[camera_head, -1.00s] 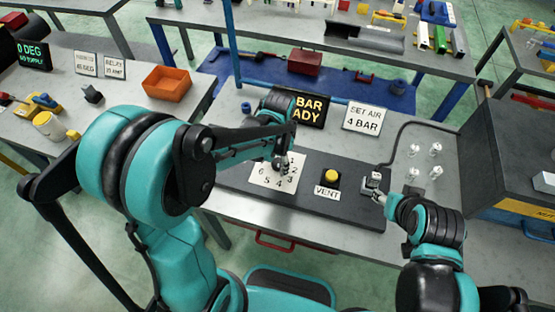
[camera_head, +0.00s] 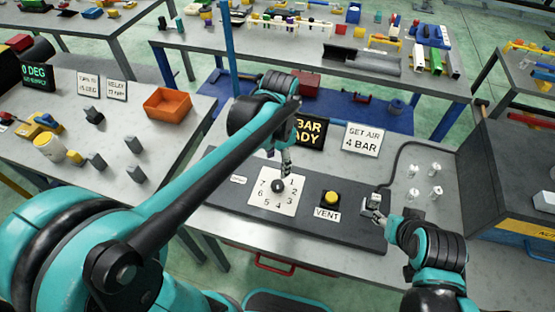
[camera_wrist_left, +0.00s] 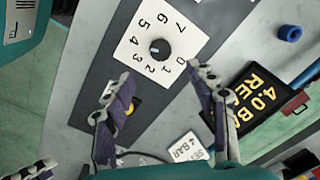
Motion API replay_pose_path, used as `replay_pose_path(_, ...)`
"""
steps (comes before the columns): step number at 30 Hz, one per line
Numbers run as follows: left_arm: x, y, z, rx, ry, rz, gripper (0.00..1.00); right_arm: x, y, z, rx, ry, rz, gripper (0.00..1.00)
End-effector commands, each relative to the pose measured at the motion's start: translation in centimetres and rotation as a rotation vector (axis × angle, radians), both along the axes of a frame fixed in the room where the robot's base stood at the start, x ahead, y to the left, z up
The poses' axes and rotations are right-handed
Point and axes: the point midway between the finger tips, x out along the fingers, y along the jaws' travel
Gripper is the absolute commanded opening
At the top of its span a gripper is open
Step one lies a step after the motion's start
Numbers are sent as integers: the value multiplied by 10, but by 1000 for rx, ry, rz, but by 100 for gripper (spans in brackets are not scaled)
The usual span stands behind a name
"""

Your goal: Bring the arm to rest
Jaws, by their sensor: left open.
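My left gripper (camera_head: 286,168) is open and empty above the panel, just behind the black knob (camera_head: 278,186) on the white numbered dial plate (camera_head: 262,200). In the left wrist view its two purple-padded fingers (camera_wrist_left: 165,82) are spread wide, with the knob (camera_wrist_left: 160,49) beyond them and nothing between the pads. My left arm reaches in from the lower left.
A yellow VENT button (camera_head: 331,198) is on the dark panel (camera_head: 226,205). Behind stand a "BAR READY" display (camera_head: 311,132) and a "SET AIR 4 BAR" sign (camera_head: 363,139). A dark machine box (camera_head: 500,165) is at the right. An orange bin (camera_head: 167,104) is on the left table.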

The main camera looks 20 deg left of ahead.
Motion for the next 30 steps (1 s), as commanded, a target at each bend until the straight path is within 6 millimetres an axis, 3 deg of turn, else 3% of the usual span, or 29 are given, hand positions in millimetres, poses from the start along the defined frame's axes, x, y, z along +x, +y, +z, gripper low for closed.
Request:
replay_pose_path(14,-4,2,0,-3,-17,22,56,0,0,-1,0,0,0,46)
replay_pose_path(20,-33,17,0,-40,-162,205,56,0,0,-11,0,0,0,46)
replay_pose_path(30,-88,43,-23,-200,-489,633,56,0,0,-28,0,0,0,46)
